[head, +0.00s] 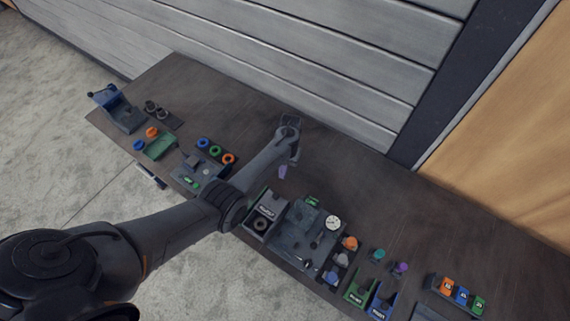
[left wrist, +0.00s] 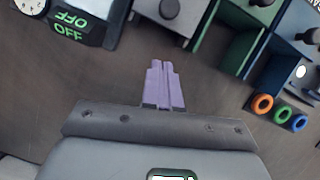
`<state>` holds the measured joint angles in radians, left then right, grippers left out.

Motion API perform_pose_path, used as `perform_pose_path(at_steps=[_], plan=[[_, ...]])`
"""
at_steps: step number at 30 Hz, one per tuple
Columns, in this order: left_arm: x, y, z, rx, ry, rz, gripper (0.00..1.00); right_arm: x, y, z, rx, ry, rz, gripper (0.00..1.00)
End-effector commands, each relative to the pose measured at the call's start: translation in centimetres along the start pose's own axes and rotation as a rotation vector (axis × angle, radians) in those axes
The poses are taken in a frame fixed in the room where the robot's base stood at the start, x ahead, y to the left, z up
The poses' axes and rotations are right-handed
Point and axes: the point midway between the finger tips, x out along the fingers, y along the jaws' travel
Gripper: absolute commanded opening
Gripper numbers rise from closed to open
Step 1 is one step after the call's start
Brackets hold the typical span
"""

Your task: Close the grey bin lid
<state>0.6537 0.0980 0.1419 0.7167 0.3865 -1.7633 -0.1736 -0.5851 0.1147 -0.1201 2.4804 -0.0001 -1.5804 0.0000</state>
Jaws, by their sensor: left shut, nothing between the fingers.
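My left gripper (head: 283,171) hangs over the bare tabletop near the back, with its purple fingers together and nothing between them. The fingers also show in the left wrist view (left wrist: 164,86). What looks like the grey bin (head: 258,229) stands just in front of the gripper, beside my forearm, with a pale label and a dark round part. In the left wrist view a grey box with a knob (left wrist: 169,9) shows at the top edge, apart from the fingertips. I cannot tell how its lid stands. My right gripper is out of view.
A green bin (left wrist: 232,48) and a blue bin (left wrist: 275,70) stand beside the grey box, partly hidden by my arm in the head view. Orange, green and blue rings (head: 215,151) lie to the left. An OFF sign (left wrist: 68,31) and gauge (head: 332,223) are opposite. The back strip of table is clear.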

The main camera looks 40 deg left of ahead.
Motion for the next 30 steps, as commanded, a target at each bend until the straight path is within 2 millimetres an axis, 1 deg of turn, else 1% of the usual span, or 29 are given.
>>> perform_pose_path(at_steps=[1, 2, 4, 9, 12, 18, 30], plan=[[1.6, 0.0, -0.2, -0.001, -0.001, 0.000, 0.00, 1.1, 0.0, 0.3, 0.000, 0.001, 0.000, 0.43], [2.1, 0.0, -0.2, -0.001, -0.001, 0.000, 0.00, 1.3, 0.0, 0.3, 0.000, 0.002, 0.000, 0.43], [1.4, 0.1, 1.0, 0.001, 0.000, 0.000, 0.00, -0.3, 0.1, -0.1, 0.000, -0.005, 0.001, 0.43], [2.2, 0.0, 2.6, 0.001, -0.001, 0.000, 0.00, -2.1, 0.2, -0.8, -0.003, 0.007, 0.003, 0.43], [2.5, 0.1, 3.2, 0.001, 0.000, 0.000, 0.00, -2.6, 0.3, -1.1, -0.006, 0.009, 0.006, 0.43], [3.0, 0.1, 3.7, 0.002, 0.001, 0.000, 0.00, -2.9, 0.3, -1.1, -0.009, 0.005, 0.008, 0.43], [3.1, 0.1, 3.8, 0.001, 0.001, 0.000, 0.00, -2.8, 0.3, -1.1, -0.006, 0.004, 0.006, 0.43]])
